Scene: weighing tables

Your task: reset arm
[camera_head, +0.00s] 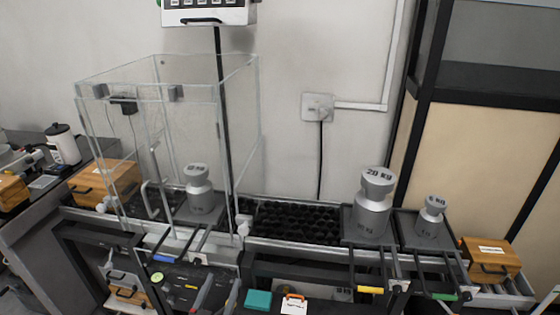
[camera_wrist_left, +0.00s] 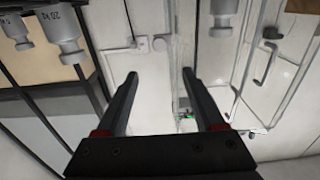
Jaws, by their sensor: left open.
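My left gripper (camera_wrist_left: 160,76) shows in the left wrist view with its two dark fingers wide apart and nothing between them. The wall lies behind the gap. In that upside-down view, the 20 KG weight (camera_wrist_left: 62,40) and a smaller weight (camera_wrist_left: 17,40) hang at top left, and another weight (camera_wrist_left: 222,22) at top right, all apart from the fingers. I cannot make out either gripper clearly in the head view.
A black bumpy strip (camera_head: 297,222) lies between the weights. Wooden boxes stand at left (camera_head: 105,182) and right (camera_head: 490,256). A shelf frame (camera_head: 425,80) rises at right. A socket (camera_head: 318,107) with a cable is on the wall. A display (camera_head: 208,12) stands above the case.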

